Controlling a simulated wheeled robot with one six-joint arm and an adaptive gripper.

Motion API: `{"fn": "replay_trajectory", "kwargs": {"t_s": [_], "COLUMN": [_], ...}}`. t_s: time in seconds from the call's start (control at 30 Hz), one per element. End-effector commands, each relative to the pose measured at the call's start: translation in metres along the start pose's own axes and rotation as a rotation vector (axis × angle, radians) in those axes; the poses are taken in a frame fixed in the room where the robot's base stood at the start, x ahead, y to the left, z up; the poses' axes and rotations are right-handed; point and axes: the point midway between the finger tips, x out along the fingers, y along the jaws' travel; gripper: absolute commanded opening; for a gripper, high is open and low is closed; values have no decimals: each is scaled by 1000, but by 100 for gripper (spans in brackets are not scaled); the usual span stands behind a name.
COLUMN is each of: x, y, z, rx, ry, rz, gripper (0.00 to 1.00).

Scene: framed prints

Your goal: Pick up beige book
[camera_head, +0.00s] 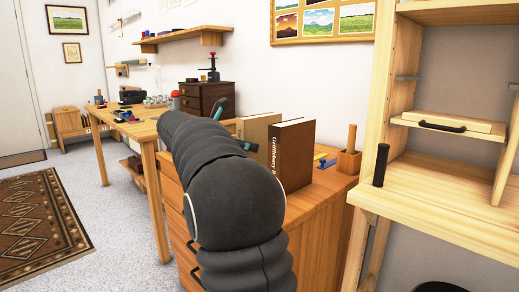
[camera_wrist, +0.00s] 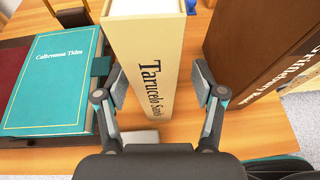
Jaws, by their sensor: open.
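The beige book (camera_wrist: 140,50) stands upright in the wrist view, its spine with dark lettering facing my gripper (camera_wrist: 158,85). The gripper is open, with one finger on each side of the lower spine and nothing clamped. I cannot tell whether either finger touches the book. In the head view the beige book (camera_head: 257,132) stands on the wooden cabinet, left of a brown book (camera_head: 292,155). My dark arm hides most of the gripper and part of the cabinet there.
In the wrist view, a brown book (camera_wrist: 265,45) stands close on the right and a teal book (camera_wrist: 55,85) lies on the left beside a dark red one (camera_wrist: 10,70). A wooden pencil holder (camera_head: 348,162) stands at the cabinet's right. A shelf unit (camera_head: 440,200) is farther right.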

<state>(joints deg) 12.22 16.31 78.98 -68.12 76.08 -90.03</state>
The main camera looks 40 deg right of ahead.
Motion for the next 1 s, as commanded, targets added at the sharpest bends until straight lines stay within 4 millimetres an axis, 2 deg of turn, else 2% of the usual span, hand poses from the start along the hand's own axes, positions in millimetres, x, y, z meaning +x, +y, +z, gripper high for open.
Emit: {"fn": "replay_trajectory", "kwargs": {"t_s": [0.3,0.57,0.6,0.63,0.87,1.0], "x": [42,48,47,47,47,47], "y": [4,5,5,5,5,5], "z": [0,0,0,0,0,2], "rx": [1,1,1,1,1,3], "ry": [0,0,0,0,0,-2], "rz": [-3,0,0,0,0,1], "gripper": [69,69,66,59,1,0]}}
